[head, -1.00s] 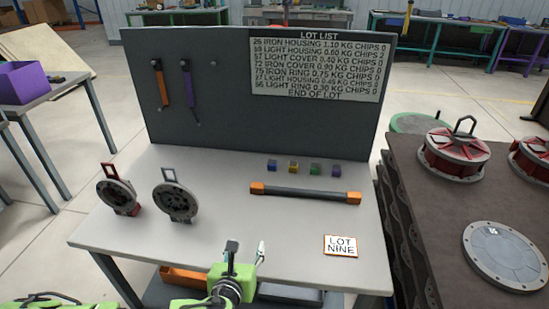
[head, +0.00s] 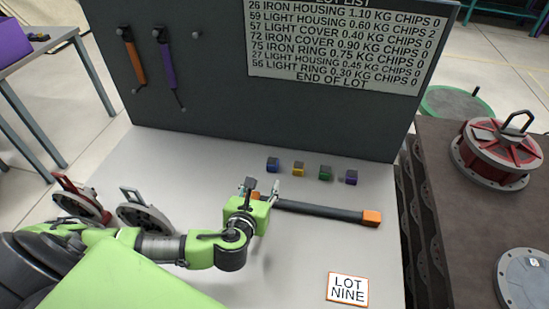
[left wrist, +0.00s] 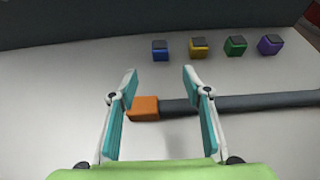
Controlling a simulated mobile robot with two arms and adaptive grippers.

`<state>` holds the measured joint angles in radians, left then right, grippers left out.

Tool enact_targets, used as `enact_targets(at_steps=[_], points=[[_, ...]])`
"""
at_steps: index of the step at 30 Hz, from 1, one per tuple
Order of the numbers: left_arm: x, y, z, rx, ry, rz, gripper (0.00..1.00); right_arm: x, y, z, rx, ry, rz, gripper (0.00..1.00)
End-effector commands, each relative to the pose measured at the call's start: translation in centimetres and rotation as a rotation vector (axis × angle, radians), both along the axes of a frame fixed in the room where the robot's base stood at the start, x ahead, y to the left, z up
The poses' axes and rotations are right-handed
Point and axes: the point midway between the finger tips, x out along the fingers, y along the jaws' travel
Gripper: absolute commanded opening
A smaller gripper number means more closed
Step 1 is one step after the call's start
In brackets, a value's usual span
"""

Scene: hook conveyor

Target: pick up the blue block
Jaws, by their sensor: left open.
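The blue block (head: 273,165) sits on the grey table at the left end of a row of small blocks, near the upright board. It also shows in the left wrist view (left wrist: 160,50), upper middle, beyond the fingertips and roughly in line with the gap between them. My left gripper (head: 262,187) is open and empty, in front of the blue block and over the left end of a dark bar. In the left wrist view both fingers (left wrist: 160,78) are spread apart and do not touch the block. My right gripper is not in view.
Yellow (head: 298,169), green (head: 325,173) and purple (head: 351,177) blocks stand right of the blue one. A dark bar with orange ends (head: 320,209) lies in front of them. The board (head: 210,70) rises behind. A LOT NINE card (head: 348,289) lies at front right.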

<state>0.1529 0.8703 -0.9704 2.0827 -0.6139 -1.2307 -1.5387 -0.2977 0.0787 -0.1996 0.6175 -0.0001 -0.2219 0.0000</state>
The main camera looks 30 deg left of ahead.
Motion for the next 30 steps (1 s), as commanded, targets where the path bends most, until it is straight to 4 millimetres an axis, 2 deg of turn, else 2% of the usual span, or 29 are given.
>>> enact_targets(at_steps=[3,9,18,24,30], points=[[2.4,0.7,-0.8,0.001,-0.003,0.004,0.44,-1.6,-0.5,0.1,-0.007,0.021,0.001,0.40],[5.3,1.4,-2.1,0.001,-0.002,0.003,0.44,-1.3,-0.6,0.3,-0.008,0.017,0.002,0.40],[7.4,1.9,-2.6,0.000,-0.002,0.002,0.44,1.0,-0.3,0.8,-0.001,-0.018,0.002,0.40],[9.9,2.5,-3.6,0.000,0.000,0.002,0.44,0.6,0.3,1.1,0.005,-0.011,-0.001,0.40],[11.0,2.8,-4.1,-0.001,0.001,0.000,0.44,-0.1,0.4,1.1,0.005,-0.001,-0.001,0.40]])
